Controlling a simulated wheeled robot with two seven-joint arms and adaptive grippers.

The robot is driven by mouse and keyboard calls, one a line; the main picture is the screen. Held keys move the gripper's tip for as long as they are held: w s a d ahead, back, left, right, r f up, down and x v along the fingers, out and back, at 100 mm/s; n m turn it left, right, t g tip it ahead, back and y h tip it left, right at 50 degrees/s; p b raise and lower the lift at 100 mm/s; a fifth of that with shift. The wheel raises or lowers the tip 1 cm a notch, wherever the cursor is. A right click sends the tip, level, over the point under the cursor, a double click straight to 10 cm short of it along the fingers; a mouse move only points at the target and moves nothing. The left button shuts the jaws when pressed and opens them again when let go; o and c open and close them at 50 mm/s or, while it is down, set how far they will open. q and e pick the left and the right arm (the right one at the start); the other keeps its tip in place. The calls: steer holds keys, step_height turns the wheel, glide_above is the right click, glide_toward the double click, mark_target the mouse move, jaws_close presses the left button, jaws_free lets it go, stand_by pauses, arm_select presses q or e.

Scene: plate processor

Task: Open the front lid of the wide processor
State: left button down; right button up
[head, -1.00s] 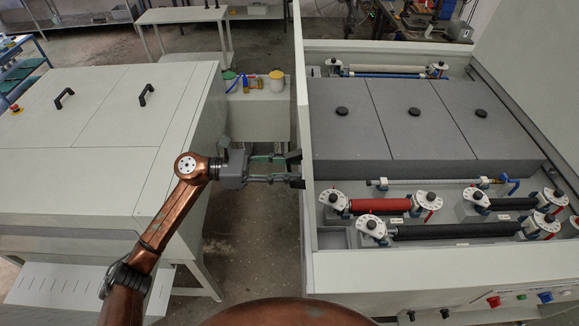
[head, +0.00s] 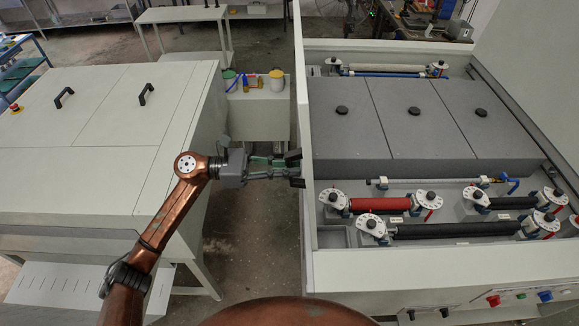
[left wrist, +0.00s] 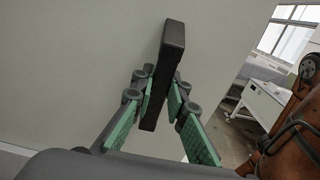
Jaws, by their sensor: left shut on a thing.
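A large pale machine (head: 440,275), apparently the wide processor, stands on the right in the head view with its inside exposed. A pale upright panel (head: 303,110) runs along its left side, seen nearly edge-on; I cannot tell whether it is the front lid. My left gripper (head: 287,169) reaches this panel from the left. In the left wrist view, a black bar handle (left wrist: 172,50) stands tilted against a flat pale panel (left wrist: 80,60). My left gripper (left wrist: 163,88) is shut on this handle, with green-padded fingers on both sides. My right gripper is not in view.
Inside the machine are grey covers (head: 410,120), a red roller (head: 380,205) and black rollers (head: 455,231). Another pale panel (head: 535,70) stands raised at far right. A pale machine (head: 100,150) with black handles stands left, across a narrow floor gap (head: 250,240).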

arm_select(q)
steer(key=shift+d+r, duration=0.3)
steer(key=shift+d, duration=0.1)
steer(key=d+y+p, duration=0.2)
steer(key=d+y, duration=0.2)
steer(key=d, duration=0.5)
steer(key=shift+d+r, duration=0.15)
steer(key=shift+r, duration=0.15)
steer(key=c, duration=2.2)
jaws_free()
steer(key=o, duration=0.3)
steer(key=shift+f, duration=0.1)
